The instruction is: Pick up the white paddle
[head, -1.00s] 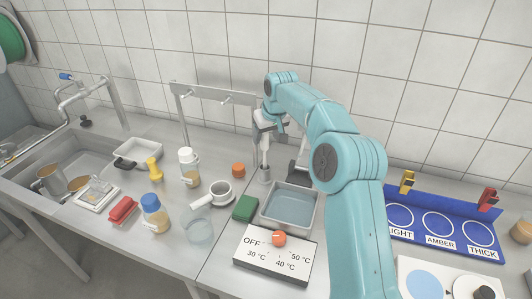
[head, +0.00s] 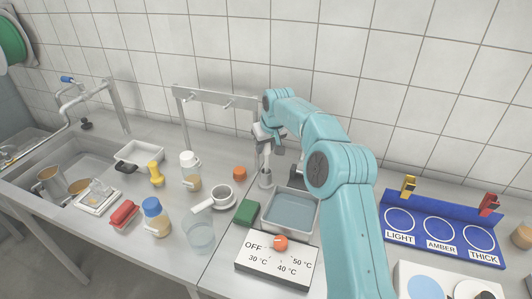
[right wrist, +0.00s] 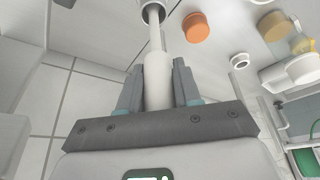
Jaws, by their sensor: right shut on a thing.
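The white paddle (right wrist: 157,86) stands upright, with its pale handle between the fingers of my right gripper (right wrist: 157,78) in the right wrist view. Its thin shaft runs down into a small metal cup (right wrist: 152,13). In the head view my right gripper (head: 268,136) is above that metal cup (head: 265,179), at the back of the bench, shut on the paddle handle. Only a short part of the paddle (head: 266,160) shows there. The lower end is hidden in the cup. My left gripper is not in view.
A water bath (head: 290,212) stands in front of the cup, with a temperature dial box (head: 277,262) nearer. An orange cap (head: 240,173) lies to the left. A metal rack (head: 205,99) stands behind left. A blue holder (head: 445,228) with clips is at right.

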